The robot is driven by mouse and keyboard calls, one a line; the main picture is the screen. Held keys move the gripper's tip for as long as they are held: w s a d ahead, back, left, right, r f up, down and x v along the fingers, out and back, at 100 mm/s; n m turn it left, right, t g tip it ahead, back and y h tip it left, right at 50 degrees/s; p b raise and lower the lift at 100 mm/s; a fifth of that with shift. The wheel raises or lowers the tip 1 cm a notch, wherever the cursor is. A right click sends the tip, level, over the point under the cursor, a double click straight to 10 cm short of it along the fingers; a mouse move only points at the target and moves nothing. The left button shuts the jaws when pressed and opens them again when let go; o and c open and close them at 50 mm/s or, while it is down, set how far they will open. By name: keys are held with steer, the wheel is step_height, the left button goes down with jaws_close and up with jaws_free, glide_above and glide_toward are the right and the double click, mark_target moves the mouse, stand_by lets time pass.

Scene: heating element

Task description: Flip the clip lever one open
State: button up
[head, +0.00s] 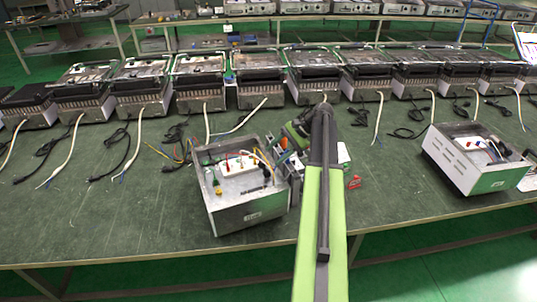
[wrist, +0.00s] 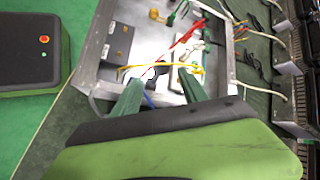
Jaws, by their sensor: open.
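An open metal box (head: 250,215) stands on the bench, left of my arm in the head view. Inside is a white block (head: 238,165) with small coloured parts and wires. In the wrist view the box (wrist: 88,65) lies beyond my gripper (wrist: 160,82), whose two dark green fingers are spread with nothing held. The white block (wrist: 180,80) is at the right finger, partly hidden by it. A yellow wire (wrist: 150,65) crosses just ahead of the fingertips. Clip lever one cannot be made out, nor whether a finger touches the block.
A second metal box (head: 470,165) stands at the right of the green bench (head: 130,220). A row of appliances (head: 200,85) with loose cables lines the back. In the wrist view red wires (wrist: 188,37) cross the box. Bare bench lies left of the box.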

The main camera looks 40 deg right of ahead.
steer(key=p+v, duration=0.6)
steer(key=v, duration=0.5)
steer(key=shift+r+p, duration=0.2)
steer(key=shift+p, duration=0.1)
steer(key=shift+s+d, duration=0.1)
steer(key=shift+d, duration=0.05)
steer(key=w+a+f+n+g, duration=0.15)
steer(key=w+a, duration=0.45)
steer(key=a, duration=0.8)
steer(key=w+a+n+g, duration=0.25)
steer(key=w+a, duration=0.25)
steer(key=a, duration=0.8)
steer(key=s+a+f+n+g+h, duration=0.15)
steer(key=a+n, duration=0.25)
steer(key=a, duration=1)
steer(key=s+a+f+n+h, duration=0.3)
steer(key=s+a+n, duration=0.2)
steer(key=s+a, duration=0.45)
steer(key=shift+w+d+f+n+t+h, duration=0.1)
steer(key=shift+d+f+n+t+h, duration=0.1)
steer(key=shift+d+n+h, duration=0.55)
steer(key=shift+w+d+f+n+t+h, duration=0.1)
steer(key=shift+d+f+n+t+h, duration=0.1)
steer(key=shift+d+n+h, duration=0.5)
